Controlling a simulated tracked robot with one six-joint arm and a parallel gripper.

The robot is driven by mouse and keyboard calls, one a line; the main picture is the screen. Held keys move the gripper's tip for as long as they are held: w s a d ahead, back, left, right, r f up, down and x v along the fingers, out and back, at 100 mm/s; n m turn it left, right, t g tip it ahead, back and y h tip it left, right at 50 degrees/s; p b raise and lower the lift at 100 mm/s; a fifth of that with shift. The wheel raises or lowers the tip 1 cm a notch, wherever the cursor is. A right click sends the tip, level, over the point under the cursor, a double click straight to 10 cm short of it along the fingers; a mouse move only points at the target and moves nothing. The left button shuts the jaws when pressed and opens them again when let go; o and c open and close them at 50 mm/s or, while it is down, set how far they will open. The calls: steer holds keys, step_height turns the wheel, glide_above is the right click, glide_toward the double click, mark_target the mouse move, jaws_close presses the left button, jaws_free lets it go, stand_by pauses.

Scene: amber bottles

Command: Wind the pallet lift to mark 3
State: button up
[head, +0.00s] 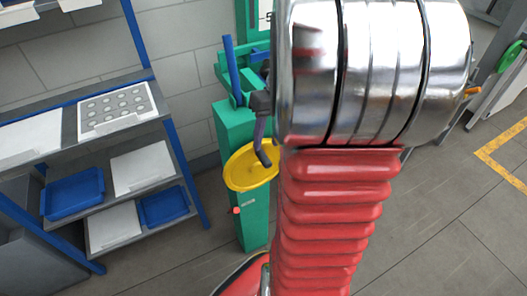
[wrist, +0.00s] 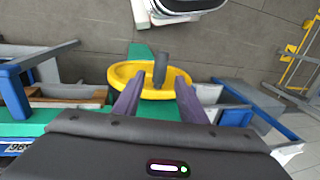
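The pallet lift is a green column (head: 240,130) left of my arm in the head view, with a yellow handwheel (head: 240,180) on its front. The wheel also shows in the wrist view (wrist: 122,74), with a dark grey crank handle (wrist: 160,68) standing up from it. My gripper (wrist: 161,80) is open. Its two purple fingers are apart, one on each side of the handle, with a gap visible on both sides. In the head view my gripper (head: 262,150) is in front of the wheel, and my arm hides part of the lift.
A blue-framed shelf rack (head: 185,165) stands at the left, with blue trays (head: 72,193) and a white board with round holes (head: 118,108). A white cart with a green wheel (head: 509,56) is at the right, near yellow floor marking (head: 488,156). The floor at right is clear.

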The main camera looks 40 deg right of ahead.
mark_target(264, 155)
steer(key=shift+w+a+f, duration=0.1)
steer(key=shift+a+f, duration=0.05)
steer(key=shift+f, duration=0.7)
steer(key=shift+a+f, duration=0.2)
steer(key=shift+f, duration=0.65)
steer(key=shift+w+a+f, duration=0.1)
steer(key=shift+a+f, duration=0.05)
steer(key=shift+f, duration=0.7)
steer(key=shift+c, duration=0.2)
jaws_close()
steer(key=shift+a, duration=0.2)
steer(key=shift+d, duration=0.2)
